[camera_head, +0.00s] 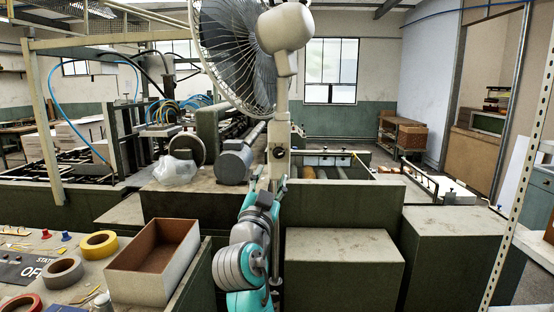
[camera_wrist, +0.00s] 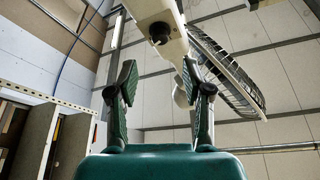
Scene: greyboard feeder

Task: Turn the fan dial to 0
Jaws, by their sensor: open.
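The fan (camera_head: 237,50) stands upright in the head view, with a dark round cage and a cream motor housing. Its dial (camera_head: 279,153) is a small dark knob on the cream box of the stand. In the wrist view the dial (camera_wrist: 160,33) shows as a dark round knob on the underside of the pale stand, ahead of and above my fingertips. The dial's setting cannot be read. My gripper (camera_wrist: 160,78) is open and empty, its two dark green fingers spread apart, not touching the dial. In the head view my teal arm stands just in front of the fan's stand.
An open cardboard box (camera_head: 181,262) and tape rolls (camera_head: 99,244) lie on the bench at left. A clear plastic bag (camera_head: 175,171) lies on the machine left of the stand. Large grey-green blocks (camera_head: 343,245) stand at right. A perforated post (camera_head: 519,180) rises at far right.

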